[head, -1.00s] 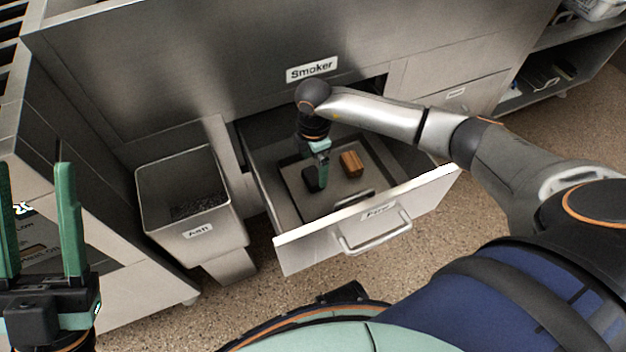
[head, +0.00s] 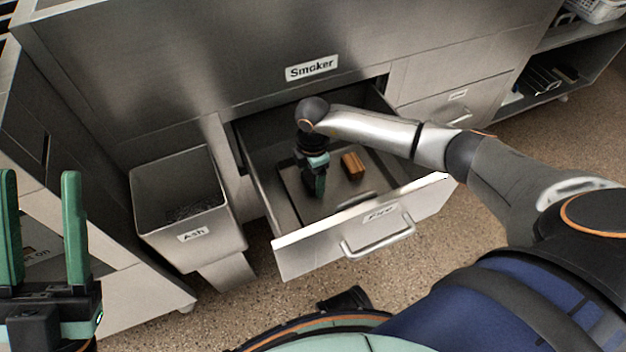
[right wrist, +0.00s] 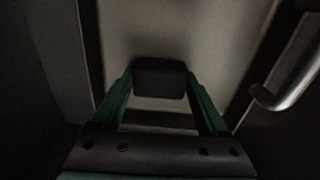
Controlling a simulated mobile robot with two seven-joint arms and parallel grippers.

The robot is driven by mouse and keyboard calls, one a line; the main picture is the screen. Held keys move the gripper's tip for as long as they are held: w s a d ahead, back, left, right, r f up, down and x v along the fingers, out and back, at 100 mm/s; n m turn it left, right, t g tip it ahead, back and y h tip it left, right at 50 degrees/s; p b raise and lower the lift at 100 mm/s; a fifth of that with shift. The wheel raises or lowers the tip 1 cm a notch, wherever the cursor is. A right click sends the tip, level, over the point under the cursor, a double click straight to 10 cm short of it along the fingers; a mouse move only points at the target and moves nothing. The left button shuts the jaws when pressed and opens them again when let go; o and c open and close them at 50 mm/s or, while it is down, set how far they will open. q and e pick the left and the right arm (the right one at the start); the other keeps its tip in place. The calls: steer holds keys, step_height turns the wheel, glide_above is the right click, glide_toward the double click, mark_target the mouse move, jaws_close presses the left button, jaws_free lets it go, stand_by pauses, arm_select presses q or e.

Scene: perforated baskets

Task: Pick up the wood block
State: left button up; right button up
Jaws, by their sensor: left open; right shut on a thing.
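The brown wood block (head: 352,165) lies on the floor of the open drawer (head: 290,243) labelled "Fire", a little right of my right gripper (head: 314,190). My right gripper reaches down into the drawer. In the right wrist view a dark, nearly black block (right wrist: 160,76) is between its green fingers, and they are shut on it. In the head view this block is largely hidden by the gripper. I cannot tell whether it is off the drawer floor. My left gripper (head: 42,230) is open and empty at the far left, away from the drawer.
A metal bin (head: 190,236) labelled "Ash" with dark matter inside stands left of the drawer. The "Smoker" cabinet front (head: 230,70) rises behind and over the drawer. The drawer's front wall and handle (head: 378,240) are on the near side. An open shelf (head: 570,75) is at the right.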

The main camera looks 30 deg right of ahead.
steer(key=c, duration=0.5)
